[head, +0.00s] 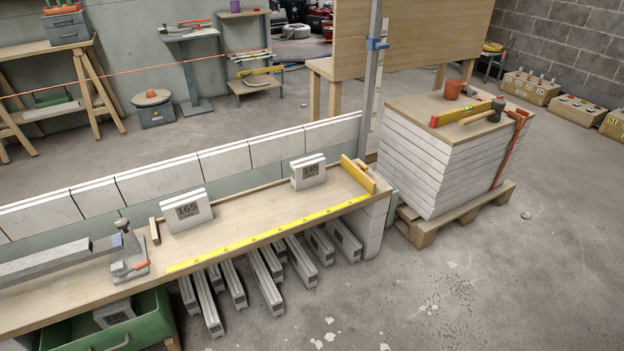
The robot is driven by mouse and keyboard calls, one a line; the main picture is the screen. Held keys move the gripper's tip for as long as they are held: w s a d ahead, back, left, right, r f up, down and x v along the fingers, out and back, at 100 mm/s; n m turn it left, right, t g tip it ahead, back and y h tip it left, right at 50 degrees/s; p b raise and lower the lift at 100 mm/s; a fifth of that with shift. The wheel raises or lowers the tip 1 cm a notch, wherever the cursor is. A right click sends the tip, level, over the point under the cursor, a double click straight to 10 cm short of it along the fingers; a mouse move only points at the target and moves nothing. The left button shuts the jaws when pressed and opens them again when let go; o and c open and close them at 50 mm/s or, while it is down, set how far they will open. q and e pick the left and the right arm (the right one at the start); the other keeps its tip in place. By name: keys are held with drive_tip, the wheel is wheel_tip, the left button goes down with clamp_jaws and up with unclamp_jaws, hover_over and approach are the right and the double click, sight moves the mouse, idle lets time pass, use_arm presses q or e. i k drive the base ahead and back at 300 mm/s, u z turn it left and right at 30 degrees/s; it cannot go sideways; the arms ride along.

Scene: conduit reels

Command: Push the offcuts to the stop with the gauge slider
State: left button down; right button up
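Two pale block offcuts stand upright on the wooden bench (250,222) in the head view. The offcut marked 165 (187,211) is left of centre. The offcut marked 145 (309,172) stands further right, with a clear gap between them. A yellow stop plate (357,174) stands at the bench's right end, apart from the 145 offcut. A metal fitting with a dark knob and red lever (129,262), possibly the gauge slider, sits at the left by a grey bar (50,262). A small wooden block (154,231) stands left of the 165 offcut. Neither gripper shows.
A yellow measuring tape (265,238) runs along the bench's front edge. A low block wall (160,183) stands behind. Several offcuts (266,283) lie beneath the bench, and a green bin (130,335) is at lower left. A pallet stack (440,165) stands right. The floor in front is clear.

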sight(359, 174)
drive_tip(key=u, duration=0.45)
drive_tip(key=k, duration=0.35)
drive_tip(key=z, duration=1.35)
drive_tip(key=i, duration=1.85)
drive_tip(key=u, duration=1.4)
drive_tip(key=i, duration=0.8)
drive_tip(key=u, duration=0.1)
